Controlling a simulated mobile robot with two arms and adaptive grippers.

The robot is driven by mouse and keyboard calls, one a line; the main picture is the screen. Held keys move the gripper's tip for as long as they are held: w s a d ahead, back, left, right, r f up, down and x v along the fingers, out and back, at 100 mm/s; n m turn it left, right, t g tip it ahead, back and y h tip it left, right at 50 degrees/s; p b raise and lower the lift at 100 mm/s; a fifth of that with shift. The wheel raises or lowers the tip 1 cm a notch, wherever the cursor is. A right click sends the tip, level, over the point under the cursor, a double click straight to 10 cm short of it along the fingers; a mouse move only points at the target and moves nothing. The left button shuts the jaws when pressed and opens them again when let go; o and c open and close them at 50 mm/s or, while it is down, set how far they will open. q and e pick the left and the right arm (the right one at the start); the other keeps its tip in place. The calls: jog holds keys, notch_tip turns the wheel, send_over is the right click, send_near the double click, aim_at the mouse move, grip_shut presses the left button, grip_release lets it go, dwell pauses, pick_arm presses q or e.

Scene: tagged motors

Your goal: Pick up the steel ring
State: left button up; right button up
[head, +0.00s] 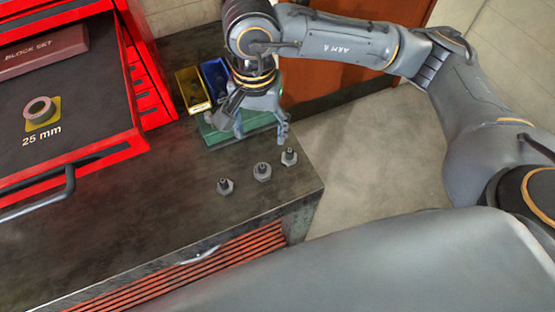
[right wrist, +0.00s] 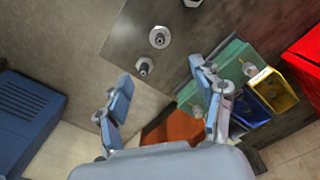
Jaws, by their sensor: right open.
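The steel ring (head: 48,111) is a pale metal ring lying on a yellow square above the label "25 mm" in the open red drawer (head: 105,158), at the left of the head view. My right gripper (head: 261,137) is open and empty. It hangs over the right end of the workbench by the green tray, far to the right of the ring. In the right wrist view my right gripper (right wrist: 160,75) has its fingers spread with nothing between them. The ring does not show in that view. My left gripper is not in view.
Three hex-based metal pieces (head: 262,172) stand in a row on the workbench (head: 150,225). A green tray (head: 208,133), a yellow bin (head: 190,92) and a blue bin (head: 213,78) are behind. A "BLOCK SET" box (head: 42,52) lies in the drawer. The bench front-left is clear.

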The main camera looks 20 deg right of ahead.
jog(key=p, duration=0.2)
send_over(262, 166)
notch_tip(262, 166, down, 8)
jog(key=shift+a+r, duration=0.1)
jog(key=shift+f+p, duration=0.3)
jog(key=shift+f, duration=0.15)
notch_tip(262, 166, down, 4)
jog(key=p, duration=0.2)
jog(key=shift+f+p, duration=0.15)
jog(key=shift+p, duration=0.15)
jog(key=shift+f, duration=0.25)
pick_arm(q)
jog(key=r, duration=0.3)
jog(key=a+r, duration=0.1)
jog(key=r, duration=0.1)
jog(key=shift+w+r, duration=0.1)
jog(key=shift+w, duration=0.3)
pick_arm(e)
jog(key=shift+f, duration=0.1)
jog(key=shift+c, duration=0.6)
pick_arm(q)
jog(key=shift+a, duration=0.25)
pick_arm(e)
jog(key=c, duration=1.1)
